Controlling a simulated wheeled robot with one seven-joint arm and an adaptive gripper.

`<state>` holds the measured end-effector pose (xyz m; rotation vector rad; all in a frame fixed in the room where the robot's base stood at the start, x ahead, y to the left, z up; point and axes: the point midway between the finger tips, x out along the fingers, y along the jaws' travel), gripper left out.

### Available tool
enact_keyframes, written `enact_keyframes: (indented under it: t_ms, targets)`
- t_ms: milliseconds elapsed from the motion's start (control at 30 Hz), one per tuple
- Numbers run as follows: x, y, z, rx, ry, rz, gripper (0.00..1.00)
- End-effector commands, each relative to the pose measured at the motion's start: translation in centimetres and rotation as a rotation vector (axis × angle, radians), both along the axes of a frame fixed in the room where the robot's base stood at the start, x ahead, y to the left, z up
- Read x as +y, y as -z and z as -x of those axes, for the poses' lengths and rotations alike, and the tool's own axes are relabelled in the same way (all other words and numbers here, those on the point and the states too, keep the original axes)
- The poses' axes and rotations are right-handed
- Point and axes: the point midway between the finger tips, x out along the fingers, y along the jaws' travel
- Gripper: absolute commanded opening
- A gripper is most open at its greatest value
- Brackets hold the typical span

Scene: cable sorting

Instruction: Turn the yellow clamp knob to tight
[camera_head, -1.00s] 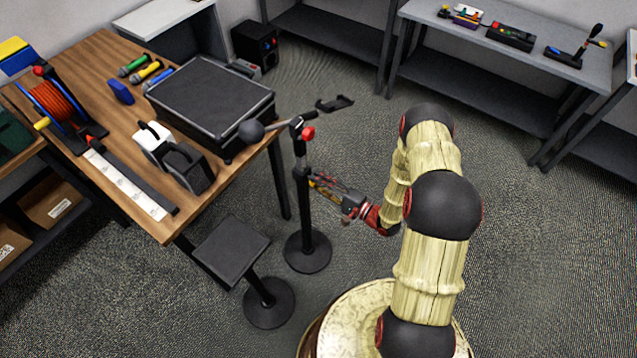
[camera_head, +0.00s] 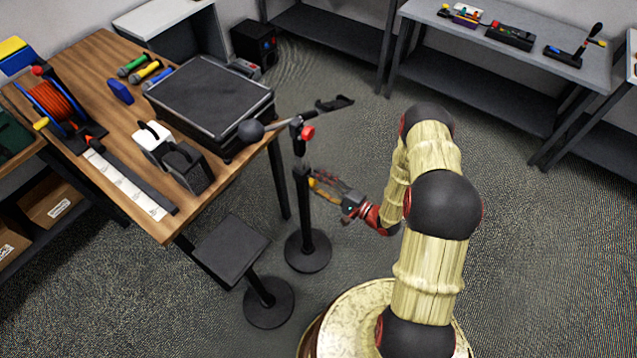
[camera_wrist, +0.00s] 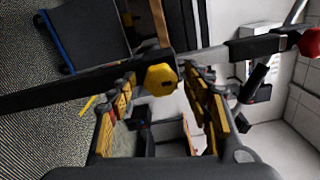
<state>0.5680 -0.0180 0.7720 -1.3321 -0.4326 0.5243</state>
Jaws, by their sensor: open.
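The yellow clamp knob (camera_wrist: 161,78) is a faceted knob with a dark mark in its face, on the dark pole of a stand (camera_wrist: 75,90). In the wrist view it sits between the fingertips of my gripper (camera_wrist: 162,90). The fingers are spread on either side of it, and I see no clear contact. In the head view the knob (camera_head: 312,182) shows small on the upright stand (camera_head: 305,215), with my gripper (camera_head: 328,188) just to its right. How deep the knob lies between the fingers is hard to tell.
A red knob (camera_head: 307,132) and a boom with a dark ball end (camera_head: 250,131) top the stand. A stool (camera_head: 232,250) stands close at left. Behind is a wooden table (camera_head: 100,60) with a black case (camera_head: 210,95). The floor right of my arm is clear.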

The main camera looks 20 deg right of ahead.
Motion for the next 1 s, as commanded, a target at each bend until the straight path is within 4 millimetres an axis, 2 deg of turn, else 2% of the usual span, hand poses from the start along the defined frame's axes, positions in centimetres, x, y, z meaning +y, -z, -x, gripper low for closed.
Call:
enact_keyframes:
  t_ms: [167, 700, 1000]
  targets:
    - [-0.9, 0.0, 1.1, 0.002, 0.003, -0.001, 0.5]
    - [-6.2, 0.0, 8.2, 0.0, 0.004, -0.001, 0.5]
    - [-7.1, 0.1, 9.6, 0.001, 0.001, 0.001, 0.5]
